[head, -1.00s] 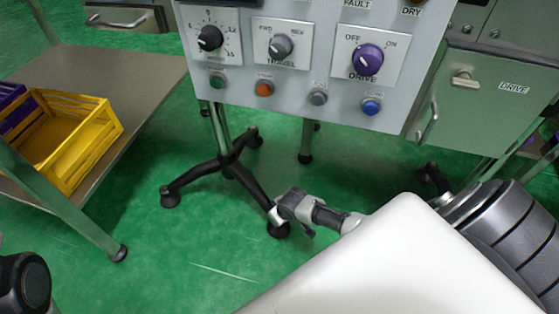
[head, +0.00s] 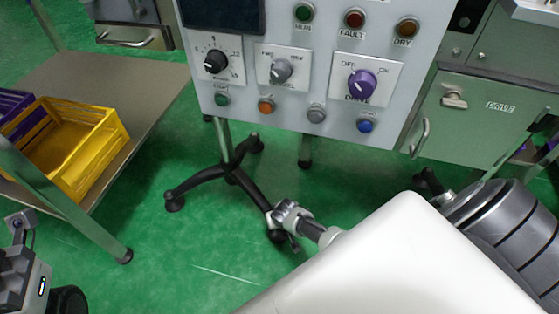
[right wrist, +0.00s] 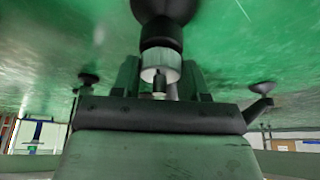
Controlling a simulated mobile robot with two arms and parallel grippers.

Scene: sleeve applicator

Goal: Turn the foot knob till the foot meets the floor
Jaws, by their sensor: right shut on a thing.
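The foot knob (right wrist: 160,66) is a pale ribbed collar on a thin stem, seen in the right wrist view. Below it on the leg is a black foot (right wrist: 165,8), which shows in the head view as a dark pad (head: 278,236) at the leg's end. I cannot tell whether the foot touches the floor. My right gripper (right wrist: 160,78) has a finger on each side of the knob and is shut on it; in the head view it (head: 284,214) is low at the leg's end. My left gripper (head: 20,222) is at the left edge, its jaws unclear.
The control panel (head: 330,100) with dials and buttons stands above the black-legged stand (head: 232,160). A table (head: 120,70) with a yellow crate (head: 105,140) is at left. A green cabinet (head: 470,125) is at right. Green floor (head: 170,260) is open in front.

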